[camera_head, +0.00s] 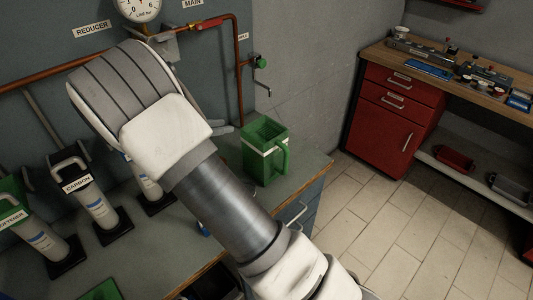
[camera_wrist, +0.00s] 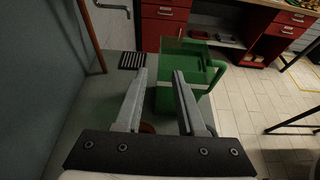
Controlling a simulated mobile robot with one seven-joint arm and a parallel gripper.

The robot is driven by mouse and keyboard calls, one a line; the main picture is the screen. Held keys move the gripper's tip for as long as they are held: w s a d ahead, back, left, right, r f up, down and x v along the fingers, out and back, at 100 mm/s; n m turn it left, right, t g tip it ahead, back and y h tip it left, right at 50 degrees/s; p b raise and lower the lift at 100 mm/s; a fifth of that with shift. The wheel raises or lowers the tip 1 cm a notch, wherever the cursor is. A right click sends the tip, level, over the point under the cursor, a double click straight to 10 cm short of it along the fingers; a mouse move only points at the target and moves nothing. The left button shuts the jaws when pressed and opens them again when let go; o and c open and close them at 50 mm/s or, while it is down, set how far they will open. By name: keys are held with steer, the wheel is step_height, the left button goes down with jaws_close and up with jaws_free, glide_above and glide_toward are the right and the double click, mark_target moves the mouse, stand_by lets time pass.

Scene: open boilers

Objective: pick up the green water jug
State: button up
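The green water jug (camera_head: 264,152) stands upright near the right end of the grey counter, its handle facing front right. In the wrist view the jug (camera_wrist: 190,62) is just ahead, with its handle on the right. My gripper (camera_wrist: 160,73) is open, with nothing held between its fingers. The right finger overlaps the jug's body in that view, and the left finger is to the left of it. In the head view my arm hides most of the gripper (camera_head: 224,128), whose tips show left of the jug. I cannot tell whether they touch it.
A green-handled tap (camera_head: 261,63) and copper pipe (camera_head: 239,85) are behind the jug. Several labelled filter cartridges, one marked carbon (camera_head: 98,205), stand left on the counter. The counter's wooden edge (camera_head: 318,171) is close to the jug. A red cabinet (camera_head: 395,120) stands across open floor.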

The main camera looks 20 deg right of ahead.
mark_target(253, 122)
steer(key=p+x, duration=0.1)
steer(key=x, duration=1.2)
jaws_close()
stand_by(1.1)
